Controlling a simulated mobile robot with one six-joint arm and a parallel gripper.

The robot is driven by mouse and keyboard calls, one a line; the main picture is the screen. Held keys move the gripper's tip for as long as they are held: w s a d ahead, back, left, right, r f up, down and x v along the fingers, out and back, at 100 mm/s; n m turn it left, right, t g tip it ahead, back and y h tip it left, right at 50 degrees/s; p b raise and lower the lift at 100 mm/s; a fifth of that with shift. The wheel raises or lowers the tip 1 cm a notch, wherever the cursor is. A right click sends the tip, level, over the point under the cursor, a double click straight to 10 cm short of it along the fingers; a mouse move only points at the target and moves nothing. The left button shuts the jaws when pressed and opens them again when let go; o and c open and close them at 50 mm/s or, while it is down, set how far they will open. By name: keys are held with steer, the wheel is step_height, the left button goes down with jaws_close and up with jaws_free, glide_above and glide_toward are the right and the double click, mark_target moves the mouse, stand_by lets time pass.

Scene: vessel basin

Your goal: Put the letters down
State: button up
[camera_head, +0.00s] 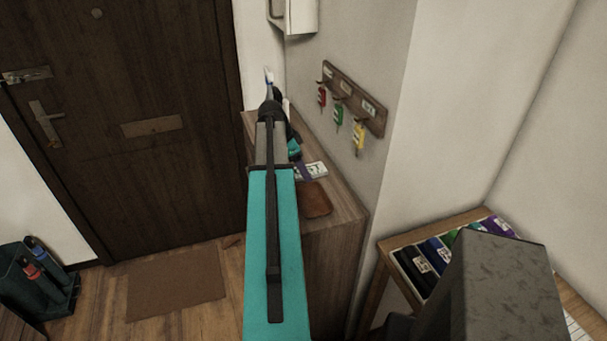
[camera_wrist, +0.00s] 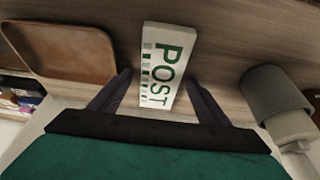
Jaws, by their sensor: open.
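A white block marked POST in green, which I take for the letters (camera_wrist: 168,62), is on the wooden cabinet top (camera_wrist: 225,30). My gripper (camera_wrist: 160,84) is open, with one dark finger on each side of it. In the wrist view the fingers look apart from its sides; I cannot tell whether it touches the wood. In the head view the letters (camera_head: 316,169) show as a small pale patch beside my gripper, on the cabinet against the grey wall. My arm hides part of the cabinet top there.
A brown tray (camera_wrist: 65,48) lies left of the letters. A grey cylindrical thing (camera_wrist: 272,92) is close on the right. A key rack (camera_head: 355,98) with red, green and yellow tags hangs above the cabinet. A side table (camera_head: 440,228) holds coloured rolls.

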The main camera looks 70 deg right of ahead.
steer(key=c, duration=1.3)
steer(key=shift+o, duration=0.2)
steer(key=shift+r, duration=0.15)
steer(key=shift+r+b, duration=1)
steer(key=shift+r, duration=0.6)
steer(key=w+a+b, duration=0.2)
steer(key=a, duration=0.5)
steer(key=w+a+r+b, duration=0.1)
steer(key=w+a+b, duration=0.1)
steer(key=a, duration=0.6)
steer(key=shift+w+a+r, duration=0.2)
steer(key=shift+w+r, duration=0.05)
steer(key=shift+w, duration=0.1)
